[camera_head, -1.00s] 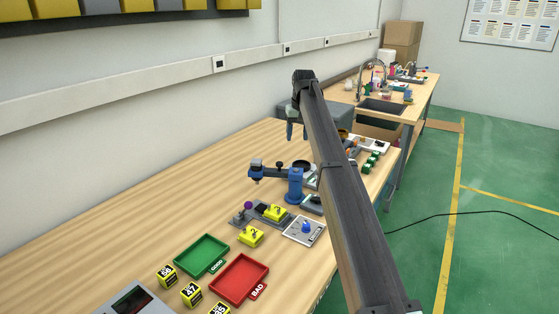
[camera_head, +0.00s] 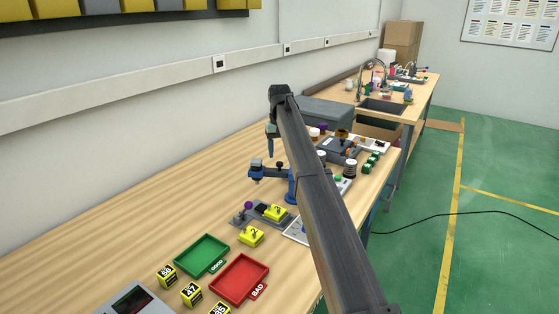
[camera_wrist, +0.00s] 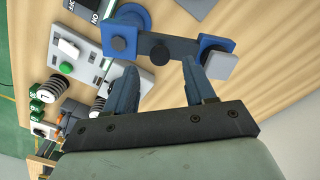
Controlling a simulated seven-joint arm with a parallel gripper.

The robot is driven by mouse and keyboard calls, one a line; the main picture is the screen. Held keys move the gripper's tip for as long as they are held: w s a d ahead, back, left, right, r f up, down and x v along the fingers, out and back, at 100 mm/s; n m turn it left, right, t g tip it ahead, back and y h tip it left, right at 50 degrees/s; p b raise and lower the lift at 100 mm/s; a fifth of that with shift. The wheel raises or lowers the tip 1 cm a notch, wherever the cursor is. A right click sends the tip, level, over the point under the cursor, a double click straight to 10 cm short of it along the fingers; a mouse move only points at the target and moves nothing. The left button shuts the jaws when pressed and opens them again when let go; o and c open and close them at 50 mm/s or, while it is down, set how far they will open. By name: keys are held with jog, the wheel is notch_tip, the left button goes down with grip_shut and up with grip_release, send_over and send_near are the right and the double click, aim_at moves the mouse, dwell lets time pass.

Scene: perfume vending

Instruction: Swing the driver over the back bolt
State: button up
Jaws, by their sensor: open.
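A grey fixture (camera_head: 262,212) with a purple knob and a yellow block lies in front of the driver. I cannot make out the back bolt.
A green tray (camera_head: 203,254) and a red tray (camera_head: 240,277) lie toward the front, with yellow numbered cubes (camera_head: 191,295) beside them. Switch boxes and a grey bin (camera_head: 330,113) stand behind. The table's left side is clear.

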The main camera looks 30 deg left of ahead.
aim_at(280, 163)
jog(key=shift+f, duration=2.1)
jog(key=shift+c, duration=0.2)
grip_shut()
